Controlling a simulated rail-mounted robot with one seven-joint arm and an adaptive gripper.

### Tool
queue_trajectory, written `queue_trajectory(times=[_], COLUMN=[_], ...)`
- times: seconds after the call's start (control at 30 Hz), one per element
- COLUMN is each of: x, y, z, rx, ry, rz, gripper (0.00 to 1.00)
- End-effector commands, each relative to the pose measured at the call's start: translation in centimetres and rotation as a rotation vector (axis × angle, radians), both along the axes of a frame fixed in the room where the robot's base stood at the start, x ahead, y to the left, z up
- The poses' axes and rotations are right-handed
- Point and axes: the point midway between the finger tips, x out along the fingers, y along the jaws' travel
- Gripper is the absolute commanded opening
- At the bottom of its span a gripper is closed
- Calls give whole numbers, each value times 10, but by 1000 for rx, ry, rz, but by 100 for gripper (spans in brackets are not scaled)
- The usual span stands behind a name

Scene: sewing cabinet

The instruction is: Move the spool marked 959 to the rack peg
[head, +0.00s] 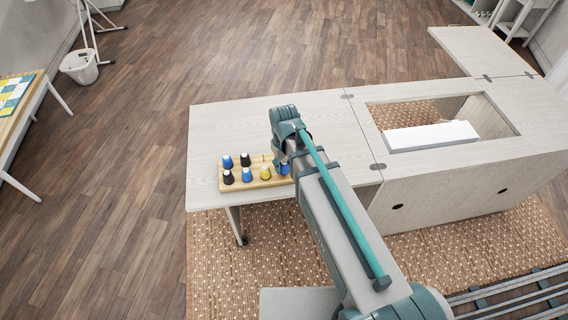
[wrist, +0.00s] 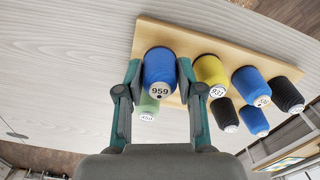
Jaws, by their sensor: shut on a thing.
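The blue spool marked 959 (wrist: 160,68) is between my gripper's fingers (wrist: 157,88) in the wrist view, with its number facing the camera. My gripper is shut on it. It overlaps the near end of the wooden rack (wrist: 186,36); whether it is clear of the rack or still touching it I cannot tell. In the head view my gripper (head: 283,164) is at the right end of the rack (head: 212,175), and my arm hides part of that end. A blue spool (head: 284,169) shows there beside my gripper. The rack peg is not clear in the wrist view.
A pale green spool (wrist: 148,106) lies partly behind spool 959. A yellow spool marked 931 (wrist: 211,72) stands close to the right finger. Blue and black spools stand farther along the rack. The pale tabletop (head: 215,125) around the rack is clear.

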Motion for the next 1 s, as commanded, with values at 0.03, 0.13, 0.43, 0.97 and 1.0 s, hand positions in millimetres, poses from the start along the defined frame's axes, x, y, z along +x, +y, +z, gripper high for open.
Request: queue_trajectory(times=[0.03,0.13,0.43,0.97,1.0], x=[0,0,0,1,1], y=[0,0,0,0,0], z=[0,0,0,51,58], rx=[0,0,0,0,0], ry=[0,0,0,-3,-3], rz=[0,0,0,0,0], gripper=[40,57,66,66,66])
